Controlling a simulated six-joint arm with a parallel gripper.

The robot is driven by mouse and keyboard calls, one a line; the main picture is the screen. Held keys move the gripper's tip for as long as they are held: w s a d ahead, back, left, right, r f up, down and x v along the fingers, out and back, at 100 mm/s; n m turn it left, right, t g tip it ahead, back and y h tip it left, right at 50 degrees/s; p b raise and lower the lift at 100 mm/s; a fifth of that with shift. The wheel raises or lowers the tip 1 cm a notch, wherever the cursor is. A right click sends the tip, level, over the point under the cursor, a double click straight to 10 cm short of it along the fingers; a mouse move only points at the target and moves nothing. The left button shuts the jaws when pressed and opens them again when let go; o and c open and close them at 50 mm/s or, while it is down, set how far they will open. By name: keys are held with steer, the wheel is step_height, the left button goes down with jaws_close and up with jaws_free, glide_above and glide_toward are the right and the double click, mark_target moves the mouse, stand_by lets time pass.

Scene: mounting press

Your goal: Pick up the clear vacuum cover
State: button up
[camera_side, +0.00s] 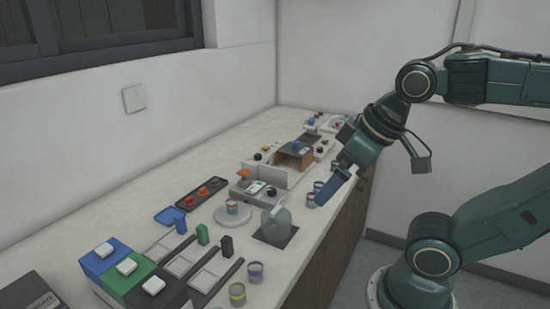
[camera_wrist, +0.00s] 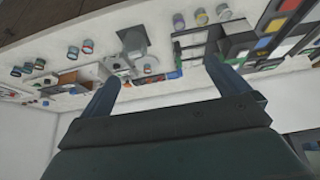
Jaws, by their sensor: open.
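The clear vacuum cover (camera_side: 276,222) is a translucent dome with a light handle on top. It stands upright on a dark square mat (camera_side: 262,239) near the bench's front edge. It also shows in the wrist view as a greyish shape (camera_wrist: 132,38), beyond my fingers and left of centre. My gripper (camera_side: 326,192) is in the air to the right of the cover and apart from it. In the wrist view, my two fingers (camera_wrist: 161,70) are spread wide with nothing between them.
Several small cups stand along the front edge, some near my gripper (camera_side: 311,200) and some at the near end (camera_side: 237,294). A round white plate (camera_side: 228,217) with a cup is left of the cover. Blue, green and black boxes (camera_side: 128,272) stand at the near left.

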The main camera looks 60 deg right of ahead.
steer(key=m+g, duration=0.6)
steer(key=m, duration=1.5)
glide_above(275, 209)
step_height(275, 209, down, 11)
steer(key=shift+d+f+m, duration=0.15)
steer(key=shift+m, duration=0.15)
steer(key=shift+f, duration=4.3)
